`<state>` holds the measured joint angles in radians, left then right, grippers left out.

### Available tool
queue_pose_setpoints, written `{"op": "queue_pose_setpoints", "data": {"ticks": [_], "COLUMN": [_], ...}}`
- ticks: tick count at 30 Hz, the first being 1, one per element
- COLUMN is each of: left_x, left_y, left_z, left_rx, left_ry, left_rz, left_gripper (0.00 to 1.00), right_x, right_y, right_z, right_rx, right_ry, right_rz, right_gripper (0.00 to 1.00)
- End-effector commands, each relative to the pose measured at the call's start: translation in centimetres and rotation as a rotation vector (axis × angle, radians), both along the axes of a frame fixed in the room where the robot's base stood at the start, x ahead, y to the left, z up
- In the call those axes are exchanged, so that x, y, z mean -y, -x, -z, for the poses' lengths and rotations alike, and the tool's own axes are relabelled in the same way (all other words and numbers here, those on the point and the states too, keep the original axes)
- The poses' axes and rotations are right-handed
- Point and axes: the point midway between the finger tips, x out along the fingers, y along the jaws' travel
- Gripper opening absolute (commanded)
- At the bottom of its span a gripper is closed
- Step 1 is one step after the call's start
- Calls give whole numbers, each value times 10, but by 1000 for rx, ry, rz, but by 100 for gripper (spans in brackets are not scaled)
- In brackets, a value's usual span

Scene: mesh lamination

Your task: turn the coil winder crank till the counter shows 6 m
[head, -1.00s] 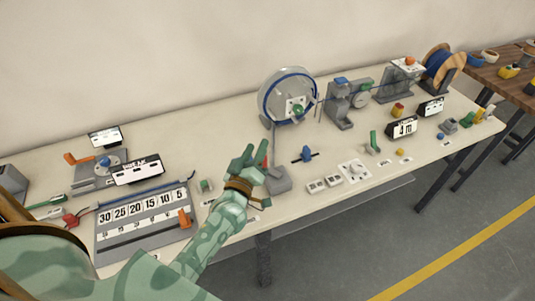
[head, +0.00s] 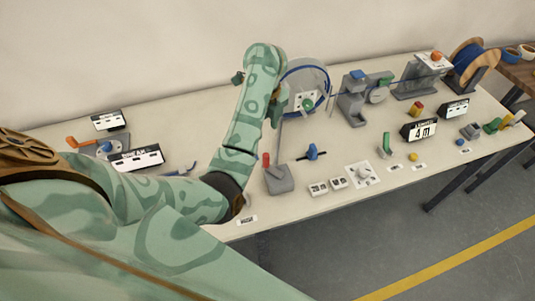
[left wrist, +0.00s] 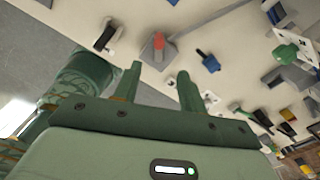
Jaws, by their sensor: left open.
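The coil winder (head: 326,82) is a clear round disc with a blue coil, standing at the back middle of the bench in the head view. A green knob (head: 308,103) sits at its hub on a white plate. What looks like the same green knob shows at the right in the left wrist view (left wrist: 286,52). The counter (head: 421,131) is a dark block whose white face seems to read 4 m. My left gripper (head: 277,112) is just left of the disc, apart from the knob; its fingers (left wrist: 158,88) are open and empty. My right gripper is not in view.
A grey box with a red lever (head: 266,160) stands in front of the winder, with a blue-handled part (head: 312,152) beside it. Grey stands (head: 351,105) and a blue wire spool (head: 470,60) are to the right.

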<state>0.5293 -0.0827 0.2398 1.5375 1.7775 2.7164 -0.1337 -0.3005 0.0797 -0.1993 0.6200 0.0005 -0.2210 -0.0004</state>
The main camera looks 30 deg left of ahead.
Motion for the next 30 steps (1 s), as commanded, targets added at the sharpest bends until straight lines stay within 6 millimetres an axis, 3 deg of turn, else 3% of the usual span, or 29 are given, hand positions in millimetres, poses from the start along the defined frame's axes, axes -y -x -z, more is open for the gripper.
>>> {"op": "queue_pose_setpoints", "data": {"ticks": [1, 6, 15, 21, 30], "left_x": [0, 0, -1, -1, -1], "left_y": [1, 1, 1, 1, 1], "left_z": [17, 62, 128, 148, 150], "left_rx": [-5, -7, -6, -5, -2], "left_ry": [-2, -4, -5, -6, -7], "left_rz": [1, 2, 2, 0, 1], "left_gripper": [41, 41, 41, 41, 41], "right_x": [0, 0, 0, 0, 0], "right_y": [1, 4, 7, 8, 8], "right_z": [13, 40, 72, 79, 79], "right_rx": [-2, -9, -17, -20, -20], "right_ry": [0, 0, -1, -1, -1], "right_rz": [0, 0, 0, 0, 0], "right_gripper": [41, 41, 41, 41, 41]}}
